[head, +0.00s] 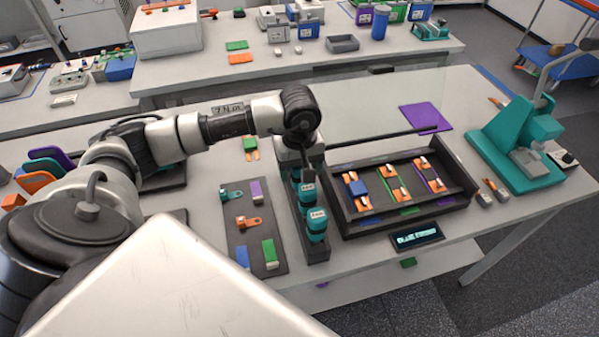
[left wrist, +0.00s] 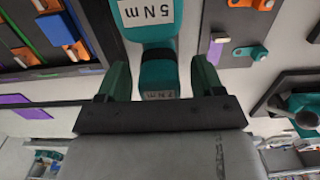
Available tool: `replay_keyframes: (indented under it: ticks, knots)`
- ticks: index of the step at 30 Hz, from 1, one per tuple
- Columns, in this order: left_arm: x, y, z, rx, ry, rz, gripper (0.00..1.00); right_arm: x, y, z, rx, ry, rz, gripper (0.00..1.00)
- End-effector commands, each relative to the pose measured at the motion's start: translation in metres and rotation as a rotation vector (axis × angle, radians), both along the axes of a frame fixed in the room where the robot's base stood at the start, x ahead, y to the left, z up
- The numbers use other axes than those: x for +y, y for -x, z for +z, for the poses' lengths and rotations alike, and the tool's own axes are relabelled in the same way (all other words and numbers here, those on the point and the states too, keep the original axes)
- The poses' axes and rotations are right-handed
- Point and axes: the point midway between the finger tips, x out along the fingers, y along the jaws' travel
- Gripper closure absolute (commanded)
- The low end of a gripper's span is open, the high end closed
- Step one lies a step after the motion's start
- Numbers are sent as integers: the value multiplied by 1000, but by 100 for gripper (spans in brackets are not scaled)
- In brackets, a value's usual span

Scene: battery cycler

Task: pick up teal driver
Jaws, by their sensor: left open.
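Teal drivers stand in a dark narrow rack (head: 318,253) in the middle of the bench. The front teal driver (head: 316,224) and the teal driver behind it (head: 306,194) have white labels. My left gripper (head: 300,168) points down over the back end of the rack and hides part of what is there. In the left wrist view, my open left gripper (left wrist: 160,78) has one finger on each side of a teal driver (left wrist: 157,72); I cannot tell whether they touch it. Another teal driver labelled "5 Nm" (left wrist: 146,14) is just beyond. My right gripper is not in view.
A dark tray (head: 400,219) with orange, blue and purple parts stands right of the rack. A dark mat (head: 256,236) with small coloured parts lies left. A teal press (head: 515,150) stands at the right end. A small display (head: 417,236) is in front of the tray.

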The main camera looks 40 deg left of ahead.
Motion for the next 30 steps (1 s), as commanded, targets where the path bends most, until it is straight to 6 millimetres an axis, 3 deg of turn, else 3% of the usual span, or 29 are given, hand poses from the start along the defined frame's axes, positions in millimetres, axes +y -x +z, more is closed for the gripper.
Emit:
replay_keyframes:
  ticks: [10, 22, 30]
  knots:
    - [0, 0, -11, -1, -1, -2, 33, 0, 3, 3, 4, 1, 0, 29]
    - [0, 0, -10, -1, 0, -2, 94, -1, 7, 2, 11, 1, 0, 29]
    - [0, 0, -8, -2, 1, -1, 97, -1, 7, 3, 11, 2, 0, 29]
